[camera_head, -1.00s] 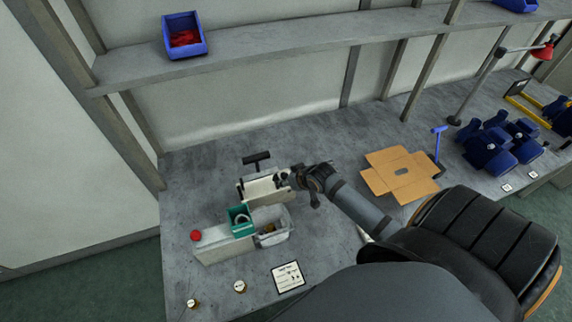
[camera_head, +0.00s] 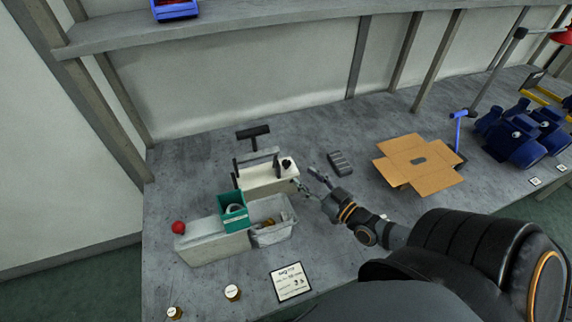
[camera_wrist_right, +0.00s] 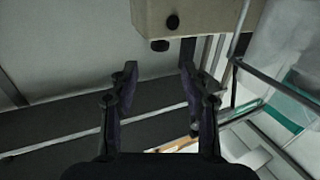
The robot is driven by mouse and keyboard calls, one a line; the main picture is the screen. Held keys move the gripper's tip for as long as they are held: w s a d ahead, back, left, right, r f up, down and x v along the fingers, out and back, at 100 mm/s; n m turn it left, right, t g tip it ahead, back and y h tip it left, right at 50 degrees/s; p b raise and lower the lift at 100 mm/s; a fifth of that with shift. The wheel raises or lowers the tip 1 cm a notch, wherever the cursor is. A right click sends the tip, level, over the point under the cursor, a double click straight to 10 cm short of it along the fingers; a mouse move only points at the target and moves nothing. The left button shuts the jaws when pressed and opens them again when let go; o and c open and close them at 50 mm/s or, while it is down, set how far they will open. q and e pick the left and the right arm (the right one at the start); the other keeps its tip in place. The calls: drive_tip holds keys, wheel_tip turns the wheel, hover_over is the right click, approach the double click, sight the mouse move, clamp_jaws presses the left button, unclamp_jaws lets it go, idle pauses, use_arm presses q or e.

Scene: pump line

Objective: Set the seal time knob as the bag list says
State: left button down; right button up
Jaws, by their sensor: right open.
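The sealer (camera_head: 262,180) is a pale box with a black raised handle on the bench. A black seal time knob (camera_head: 287,164) shows on its right end. My right gripper (camera_head: 307,179) is open and empty, just right of the sealer and apart from the knob. Its spread fingers (camera_wrist_right: 158,74) also show below the housing. My left gripper is out of view.
A green bin (camera_head: 232,211) and a grey bin (camera_head: 274,233) stand in front of the sealer. A red ball-shaped part (camera_head: 179,227) is at the left. The back left bench is clear.

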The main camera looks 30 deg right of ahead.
sight(286, 162)
drive_tip(key=w+b, duration=0.1)
drive_tip(key=w, duration=0.1)
drive_tip(key=w+a+b, duration=0.1)
drive_tip(key=w, duration=0.2)
drive_tip(key=w+b, duration=0.1)
drive_tip(key=w, duration=0.2)
drive_tip(key=shift+w+a+f, duration=0.15)
drive_tip(key=shift+f, duration=0.05)
drive_tip(key=shift+w+a+r, duration=0.1)
drive_tip(key=shift+w+r, duration=0.05)
drive_tip(key=shift+w, duration=0.45)
clamp_jaws()
drive_tip(key=shift+r, duration=0.15)
drive_tip(key=m+h+p, duration=0.1)
drive_tip(key=h+p, duration=0.1)
drive_tip(key=p, duration=0.2)
drive_tip(key=m+h+p, duration=0.1)
drive_tip(key=h+p, duration=0.1)
drive_tip(key=p, duration=0.2)
drive_tip(key=shift+r+m, duration=0.3)
drive_tip(key=shift+f+p, duration=0.15)
drive_tip(key=shift+p, duration=0.3)
drive_tip(key=shift+f+h, duration=0.3)
